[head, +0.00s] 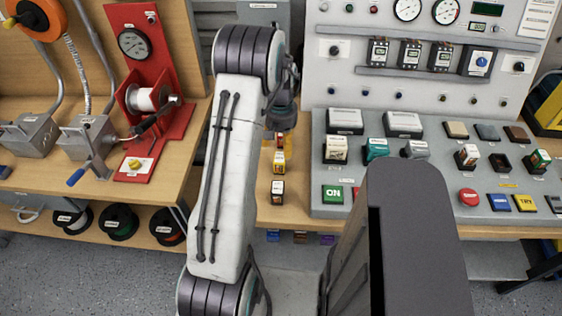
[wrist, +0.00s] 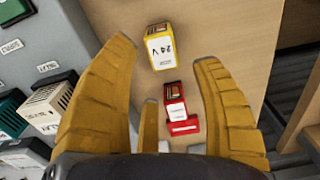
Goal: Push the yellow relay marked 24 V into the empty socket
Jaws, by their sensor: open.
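The yellow relay marked 24 V (wrist: 165,48) sits on the wooden bench in the wrist view, between and slightly beyond my fingertips in the picture. In the head view a yellow relay (head: 279,163) shows on the bench strip left of the grey console. My gripper (wrist: 164,66) is open and empty, its ochre fingers spread above the bench. I cannot tell its exact height above the relay. In the head view my arm hides most of the gripper. A dark, empty-looking socket (head: 500,163) is on the console at right, between two seated relays.
A red relay (wrist: 177,112) stands close to the yellow one, and a white-topped relay (head: 277,191) sits near the bench's front edge. The grey console (head: 321,176) carries several relays and buttons. A red stand with a spool (head: 146,97) is at left.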

